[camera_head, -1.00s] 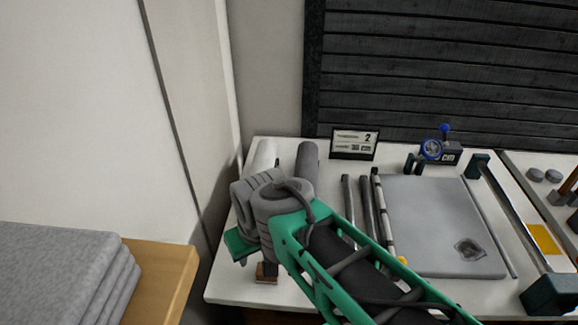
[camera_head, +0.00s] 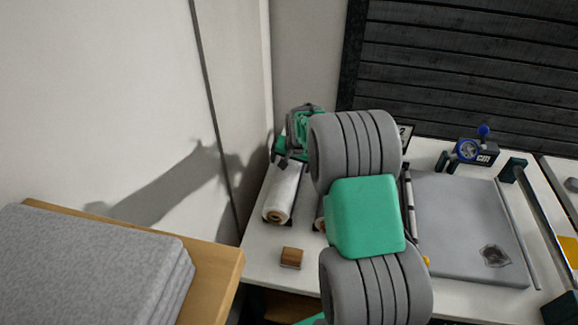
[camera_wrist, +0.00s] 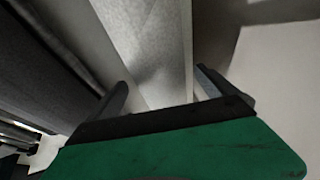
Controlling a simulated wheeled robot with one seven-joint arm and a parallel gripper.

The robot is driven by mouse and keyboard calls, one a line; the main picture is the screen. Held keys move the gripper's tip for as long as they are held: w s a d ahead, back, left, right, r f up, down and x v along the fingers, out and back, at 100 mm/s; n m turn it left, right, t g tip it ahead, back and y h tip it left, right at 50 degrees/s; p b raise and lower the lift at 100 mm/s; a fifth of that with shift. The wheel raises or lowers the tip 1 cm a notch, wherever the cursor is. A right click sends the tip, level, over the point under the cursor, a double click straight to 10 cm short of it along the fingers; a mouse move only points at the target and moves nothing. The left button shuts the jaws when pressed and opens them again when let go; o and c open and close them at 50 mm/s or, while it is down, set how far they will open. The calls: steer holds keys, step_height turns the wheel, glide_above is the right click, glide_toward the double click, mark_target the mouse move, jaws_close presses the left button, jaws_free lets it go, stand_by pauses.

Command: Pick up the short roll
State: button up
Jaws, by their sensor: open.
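A white roll (camera_head: 283,192) with a brown core lies on the white table near its left edge. My gripper (camera_head: 290,160) is at the far end of this roll in the head view, with its fingers pointing down. In the wrist view my gripper (camera_wrist: 161,77) is open, and a pale long surface (camera_wrist: 158,45), which looks like the white roll, runs between its two fingers. A dark grey roll (camera_wrist: 45,45) seems to lie to the left there. In the head view my arm hides the second roll, apart from a small end (camera_head: 320,223). I cannot tell which roll is shorter.
A small wooden block (camera_head: 291,258) stands in front of the rolls. The wall (camera_head: 235,100) is close on the left. A grey plate (camera_head: 460,225) and a small blue-and-black device (camera_head: 476,150) are to the right. A stack of grey sheets (camera_head: 90,265) is at the lower left.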

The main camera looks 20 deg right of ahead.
steer(key=shift+w+f, duration=0.35)
steer(key=shift+f, duration=0.3)
steer(key=c, duration=2)
steer(key=shift+r, duration=0.1)
